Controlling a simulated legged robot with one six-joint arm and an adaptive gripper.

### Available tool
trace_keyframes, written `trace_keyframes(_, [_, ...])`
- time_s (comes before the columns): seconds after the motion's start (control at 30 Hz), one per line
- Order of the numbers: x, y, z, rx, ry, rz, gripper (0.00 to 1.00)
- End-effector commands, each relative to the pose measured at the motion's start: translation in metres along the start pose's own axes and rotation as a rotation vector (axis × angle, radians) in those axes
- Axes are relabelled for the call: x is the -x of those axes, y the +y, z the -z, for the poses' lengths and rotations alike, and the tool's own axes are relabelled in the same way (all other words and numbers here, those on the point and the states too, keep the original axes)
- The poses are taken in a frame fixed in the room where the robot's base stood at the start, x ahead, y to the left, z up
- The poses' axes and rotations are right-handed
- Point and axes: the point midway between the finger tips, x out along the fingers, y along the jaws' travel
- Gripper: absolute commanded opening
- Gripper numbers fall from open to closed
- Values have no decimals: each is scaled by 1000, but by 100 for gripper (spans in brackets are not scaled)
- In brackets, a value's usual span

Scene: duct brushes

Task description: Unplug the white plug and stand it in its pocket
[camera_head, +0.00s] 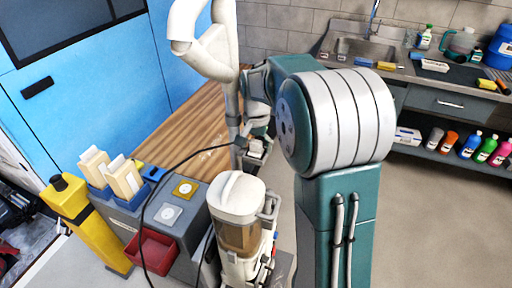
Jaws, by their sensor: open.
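I cannot make out the white plug for certain. A white square plate with a round centre (171,214) lies on top of a grey cabinet (198,218), in front of a yellow square plate (185,188). Whether the white plate is a socket or holds a plug is too small to tell. My gripper (254,150) points down behind the white-and-brown canister machine, to the right of the plates and apart from them. Its jaws are small and partly hidden, but open, and I see nothing held. No pocket for the plug is clearly visible.
A black cable (190,158) arches from near my gripper over the cabinet to the floor. Cream blocks (124,178) stand in blue holders, beside a red bin (152,250) and yellow post (75,205). The canister machine (240,212) stands close right. A sink counter (440,75) is behind.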

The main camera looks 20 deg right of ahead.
Motion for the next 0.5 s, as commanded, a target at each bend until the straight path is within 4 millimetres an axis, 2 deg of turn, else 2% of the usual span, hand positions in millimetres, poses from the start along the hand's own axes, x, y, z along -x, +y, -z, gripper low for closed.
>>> trace_keyframes(0.4, [82, -2, 1, 1, 5, 4, 96])
trace_keyframes(0.5, [98, -2, 1, 1, 3, 3, 96])
